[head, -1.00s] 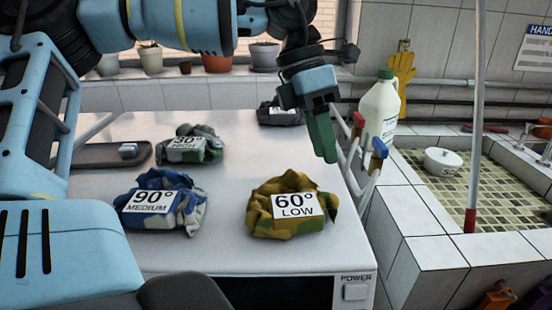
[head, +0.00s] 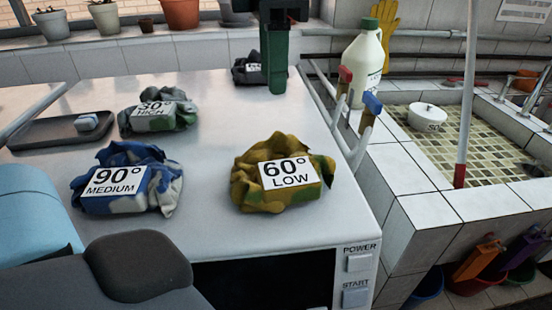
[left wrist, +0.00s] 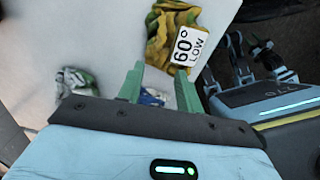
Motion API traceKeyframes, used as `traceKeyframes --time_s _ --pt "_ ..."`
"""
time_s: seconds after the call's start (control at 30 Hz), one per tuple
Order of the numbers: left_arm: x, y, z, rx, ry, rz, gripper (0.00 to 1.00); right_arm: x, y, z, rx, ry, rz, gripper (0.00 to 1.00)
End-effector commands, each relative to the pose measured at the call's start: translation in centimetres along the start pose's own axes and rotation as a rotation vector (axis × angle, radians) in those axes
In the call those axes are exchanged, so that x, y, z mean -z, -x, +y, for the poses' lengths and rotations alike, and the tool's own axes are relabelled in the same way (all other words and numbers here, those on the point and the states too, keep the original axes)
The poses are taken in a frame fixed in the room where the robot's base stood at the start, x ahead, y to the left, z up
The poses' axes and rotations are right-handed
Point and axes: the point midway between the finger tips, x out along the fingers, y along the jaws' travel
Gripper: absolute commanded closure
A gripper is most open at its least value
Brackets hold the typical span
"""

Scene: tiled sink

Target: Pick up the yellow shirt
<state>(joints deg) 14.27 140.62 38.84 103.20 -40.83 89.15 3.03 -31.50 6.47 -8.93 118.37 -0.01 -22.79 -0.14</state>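The yellow shirt (head: 248,187), crumpled and mottled with green, lies on the white machine top with a tag reading 60° LOW. It also shows in the left wrist view (left wrist: 160,35), beyond my fingertips. My left gripper (head: 277,86) points down behind the shirt in the head view, empty and apart from it. In the left wrist view its green fingers (left wrist: 160,70) are spread apart with nothing held between them.
A blue and white shirt (head: 160,190) tagged 90° MEDIUM lies left of the yellow one. A green-grey shirt (head: 178,118) and a dark cloth (head: 243,74) lie farther back. A bottle (head: 366,58) and forked rack (head: 352,140) stand right, beside the sink (head: 432,135).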

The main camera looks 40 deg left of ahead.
Motion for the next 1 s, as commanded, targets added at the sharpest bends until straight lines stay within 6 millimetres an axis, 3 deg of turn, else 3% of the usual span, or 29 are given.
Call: traceKeyframes --time_s 0.17,0.43,0.63,1.0 --pt "0.0 -0.1 0.0 0.001 0.0 0.001 0.65 0.0 0.0 0.0 0.0 0.0 -0.001 0.64" --pt "0.0 -2.4 0.1 0.003 0.0 0.002 0.65 -0.1 -0.1 0.0 0.0 0.0 -0.001 0.64" --pt "0.0 -2.9 0.1 0.001 0.0 0.0 0.65 -0.1 -0.1 0.0 0.0 0.0 0.0 0.64" --pt "-0.1 -7.4 0.4 0.002 0.001 0.001 0.65 -0.1 -0.2 0.0 0.0 0.0 0.0 0.64"
